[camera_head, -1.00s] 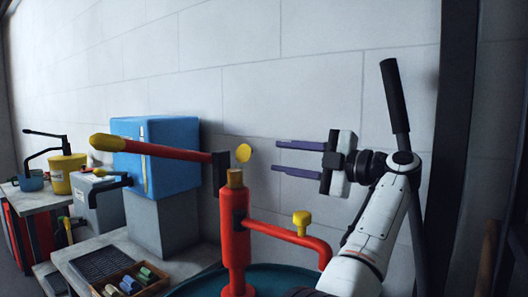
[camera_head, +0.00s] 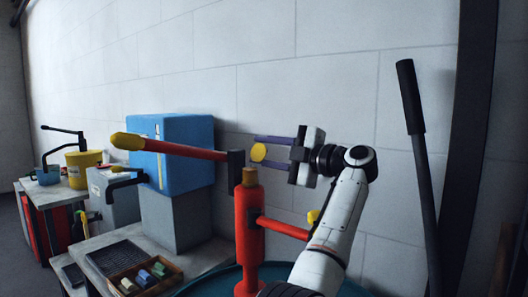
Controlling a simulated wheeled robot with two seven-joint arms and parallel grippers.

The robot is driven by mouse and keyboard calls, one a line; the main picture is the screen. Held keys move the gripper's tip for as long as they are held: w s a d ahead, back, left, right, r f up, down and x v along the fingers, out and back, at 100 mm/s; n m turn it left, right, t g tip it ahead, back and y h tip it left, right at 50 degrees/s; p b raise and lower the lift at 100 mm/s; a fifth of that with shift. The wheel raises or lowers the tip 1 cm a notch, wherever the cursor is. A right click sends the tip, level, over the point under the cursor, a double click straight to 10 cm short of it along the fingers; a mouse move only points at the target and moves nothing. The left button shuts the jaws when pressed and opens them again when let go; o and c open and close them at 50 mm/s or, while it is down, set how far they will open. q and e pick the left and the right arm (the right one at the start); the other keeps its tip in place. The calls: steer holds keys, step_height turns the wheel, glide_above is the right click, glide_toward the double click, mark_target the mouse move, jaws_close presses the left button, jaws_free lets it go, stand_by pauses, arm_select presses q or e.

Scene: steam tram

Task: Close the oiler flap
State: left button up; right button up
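A red column (camera_head: 246,225) has a brass-coloured cup (camera_head: 250,177) on top. A small round yellow disc, which looks like the oiler flap (camera_head: 258,152), stands raised above the cup, apparently open. No contact is clear.
A red lever with a yellow handle (camera_head: 127,141) reaches left from the column. A red side pipe (camera_head: 282,229) runs right, with a yellow knob (camera_head: 312,217) partly behind my arm. A tall black lever (camera_head: 412,110) stands right. A blue box (camera_head: 185,155) stands left.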

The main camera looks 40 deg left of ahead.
arm_select(q)
jaws_close()
